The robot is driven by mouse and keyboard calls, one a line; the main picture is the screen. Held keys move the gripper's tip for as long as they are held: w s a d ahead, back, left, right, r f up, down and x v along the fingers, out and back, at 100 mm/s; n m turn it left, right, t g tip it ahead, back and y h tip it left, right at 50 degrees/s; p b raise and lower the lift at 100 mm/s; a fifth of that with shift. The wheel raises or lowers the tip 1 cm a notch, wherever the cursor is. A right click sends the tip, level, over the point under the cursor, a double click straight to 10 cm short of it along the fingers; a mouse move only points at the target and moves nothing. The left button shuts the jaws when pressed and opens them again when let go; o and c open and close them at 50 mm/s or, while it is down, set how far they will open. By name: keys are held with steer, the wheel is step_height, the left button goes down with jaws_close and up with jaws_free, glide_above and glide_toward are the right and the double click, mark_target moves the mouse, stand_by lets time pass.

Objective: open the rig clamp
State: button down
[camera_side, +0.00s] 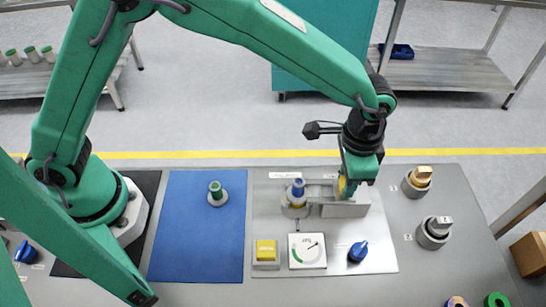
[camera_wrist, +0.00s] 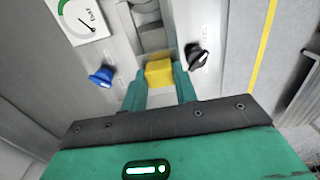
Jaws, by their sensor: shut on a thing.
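The rig clamp (camera_side: 343,210) is a grey metal slide on a light plate, with a yellow handle (camera_side: 341,187) at its right end. The handle shows as a yellow block in the wrist view (camera_wrist: 158,71). My gripper (camera_side: 345,183) is low over the plate, with its green fingers on both sides of the handle, shut on it. It also shows in the wrist view (camera_wrist: 160,85). A blue-capped vial (camera_side: 298,189) stands upright at the clamp's left end. The fingers hide part of the handle, and I cannot tell whether the vial is gripped.
A gauge (camera_side: 306,252), a yellow button (camera_side: 265,252) and a blue knob (camera_side: 358,252) sit in front of the clamp. A dark knob (camera_wrist: 197,57) is close beside my fingers. A green-capped vial (camera_side: 216,191) stands on the blue mat (camera_side: 195,245). Grey fixtures (camera_side: 434,233) stand right.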

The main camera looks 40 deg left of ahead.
steer(key=shift+w+d, duration=0.7)
steer(key=c, duration=1.1)
jaws_free()
step_height(320, 180, up, 8)
steer(key=shift+f, duration=0.1)
steer(key=shift+a, duration=0.1)
